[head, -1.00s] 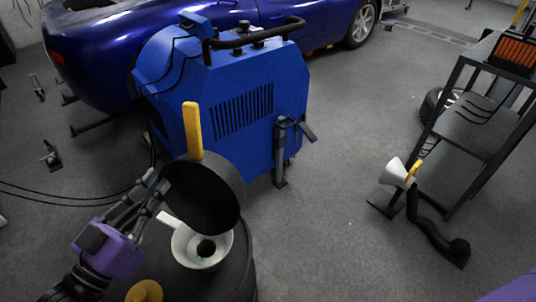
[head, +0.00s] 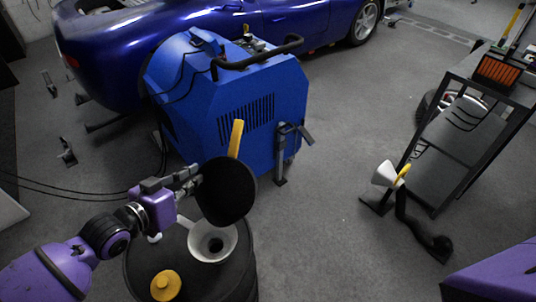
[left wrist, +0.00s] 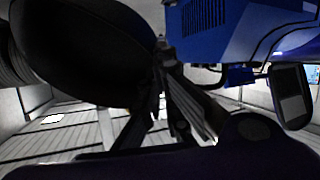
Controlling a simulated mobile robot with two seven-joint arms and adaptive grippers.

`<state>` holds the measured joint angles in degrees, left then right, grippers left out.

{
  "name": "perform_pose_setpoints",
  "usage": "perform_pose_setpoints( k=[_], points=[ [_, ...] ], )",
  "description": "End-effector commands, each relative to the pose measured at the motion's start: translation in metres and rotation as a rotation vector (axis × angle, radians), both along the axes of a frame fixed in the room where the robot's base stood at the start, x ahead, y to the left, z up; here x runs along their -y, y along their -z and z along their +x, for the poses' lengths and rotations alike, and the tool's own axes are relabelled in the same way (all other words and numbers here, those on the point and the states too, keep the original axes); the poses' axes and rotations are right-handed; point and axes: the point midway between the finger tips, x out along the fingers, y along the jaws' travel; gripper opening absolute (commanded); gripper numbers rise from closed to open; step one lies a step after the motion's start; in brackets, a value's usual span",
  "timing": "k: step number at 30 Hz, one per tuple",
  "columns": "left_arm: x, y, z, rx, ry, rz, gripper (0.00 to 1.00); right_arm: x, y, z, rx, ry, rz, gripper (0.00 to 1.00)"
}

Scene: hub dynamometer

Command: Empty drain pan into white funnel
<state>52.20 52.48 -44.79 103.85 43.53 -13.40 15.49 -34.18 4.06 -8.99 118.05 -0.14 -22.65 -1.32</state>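The drain pan (head: 228,194) is a round black pan with a yellow handle (head: 236,138) pointing up. It is steeply tilted in the air above the white funnel (head: 205,248). The funnel stands on top of a black drum (head: 203,282), its dark mouth showing just below the pan. My left gripper (head: 196,178) is shut on the pan's left edge. In the left wrist view the pan (left wrist: 85,50) fills the upper left, beside the fingers (left wrist: 165,85). No liquid can be made out. My right gripper is out of view; only part of a purple arm shows at bottom right.
A yellow cap (head: 165,285) sits on the drum. A blue machine (head: 235,110) stands close behind the pan. A second white cone (head: 384,174) with a black hose and a dark shelf cart (head: 450,140) stand at right.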

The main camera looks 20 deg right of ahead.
Motion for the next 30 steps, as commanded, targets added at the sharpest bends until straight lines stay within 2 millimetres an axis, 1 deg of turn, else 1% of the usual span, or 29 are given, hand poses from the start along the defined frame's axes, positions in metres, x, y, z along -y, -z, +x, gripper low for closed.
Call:
perform_pose_setpoints(
  k=[1, 5, 8, 12, 23, 30],
  points=[
    [0.004, -0.01, 0.007, -0.016, 0.002, 0.02, 0.0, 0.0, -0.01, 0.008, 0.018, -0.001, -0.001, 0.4],
    [0.013, 0.001, 0.016, -0.104, 0.006, 0.091, 0.0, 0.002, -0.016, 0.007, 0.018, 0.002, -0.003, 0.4],
    [0.019, 0.017, 0.023, -0.155, 0.007, 0.13, 0.0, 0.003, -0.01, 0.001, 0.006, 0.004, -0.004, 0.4],
    [0.027, 0.033, 0.033, -0.216, 0.009, 0.181, 0.0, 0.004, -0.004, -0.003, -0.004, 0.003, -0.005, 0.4],
    [0.054, 0.057, 0.069, -0.419, 0.015, 0.356, 0.0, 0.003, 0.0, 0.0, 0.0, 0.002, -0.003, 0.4],
    [0.065, 0.072, 0.087, -0.536, 0.016, 0.46, 0.0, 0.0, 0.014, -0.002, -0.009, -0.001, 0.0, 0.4]
  ],
)
